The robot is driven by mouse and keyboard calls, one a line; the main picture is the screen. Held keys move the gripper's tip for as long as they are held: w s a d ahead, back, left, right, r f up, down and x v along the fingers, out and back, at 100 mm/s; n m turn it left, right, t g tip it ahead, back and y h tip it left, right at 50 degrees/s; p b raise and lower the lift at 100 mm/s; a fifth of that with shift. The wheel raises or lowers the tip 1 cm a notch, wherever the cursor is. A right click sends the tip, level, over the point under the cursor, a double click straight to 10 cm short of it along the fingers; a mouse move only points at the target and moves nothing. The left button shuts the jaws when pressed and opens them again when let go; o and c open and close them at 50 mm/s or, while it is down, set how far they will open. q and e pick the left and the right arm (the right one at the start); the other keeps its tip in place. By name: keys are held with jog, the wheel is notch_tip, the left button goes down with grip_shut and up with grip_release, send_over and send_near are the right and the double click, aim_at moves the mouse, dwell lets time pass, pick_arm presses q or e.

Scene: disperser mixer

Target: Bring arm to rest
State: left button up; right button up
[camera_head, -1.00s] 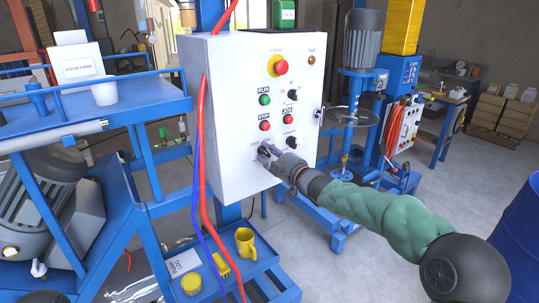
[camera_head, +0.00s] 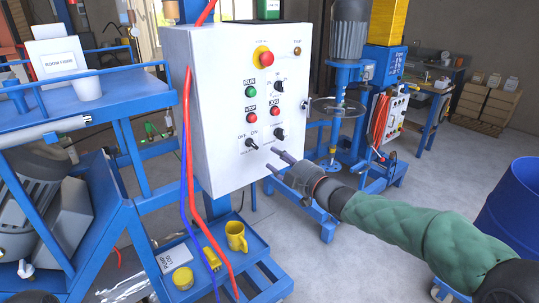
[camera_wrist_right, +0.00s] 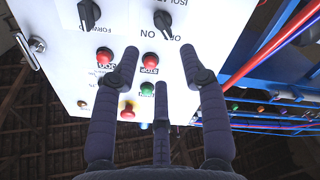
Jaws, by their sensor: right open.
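My right gripper (camera_head: 277,164) is open and empty, just in front of the lower right part of the white control box (camera_head: 210,130). Its fingers are spread and apart from the isolator switch (camera_head: 252,143), a black knob marked OFF and ON, which sits to their left. In the right wrist view the open fingers (camera_wrist_right: 160,88) point at the panel, with the isolator knob (camera_wrist_right: 163,22) beyond them. The green arm sleeve (camera_head: 420,235) is mine and reaches in from the lower right. My left gripper is not in view.
A red emergency button (camera_head: 263,57) and several other buttons and knobs are on the panel. Red and blue cables hang down its left side. A blue barrel (camera_head: 515,215) stands at the right.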

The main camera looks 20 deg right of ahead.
jog(key=shift+s+d, duration=0.25)
jog(key=shift+s, duration=0.45)
jog(key=w+a+f+m+g+h, duration=0.1)
jog(key=a+f+m+g, duration=0.1)
jog(key=f, duration=0.7)
jog(key=w+a+f+m+g, duration=0.1)
jog(key=f+m, duration=0.2)
jog(key=f, duration=0.6)
jog(key=s+a+f+m+g, duration=0.2)
jog(key=s+f, duration=0.1)
jog(key=f, duration=0.7)
jog(key=s+a+f+m+g, duration=0.2)
jog(key=s+a+f+g, duration=0.15)
jog(key=f, duration=0.65)
jog(key=s+a+f+m+g, duration=0.2)
jog(key=s+a+f+g, duration=0.1)
jog(key=s+f, duration=0.7)
jog(key=s+a+f+m+g+h, duration=0.1)
jog(key=s+a+f+m+g, duration=0.2)
jog(key=s+f, duration=0.6)
jog(key=s+g, duration=0.2)
jog(key=s, duration=0.5)
jog(key=shift+s+a+f+m+p, duration=0.25)
jog(key=shift+s+f+m+p, duration=0.05)
jog(key=shift+s+f+p, duration=0.1)
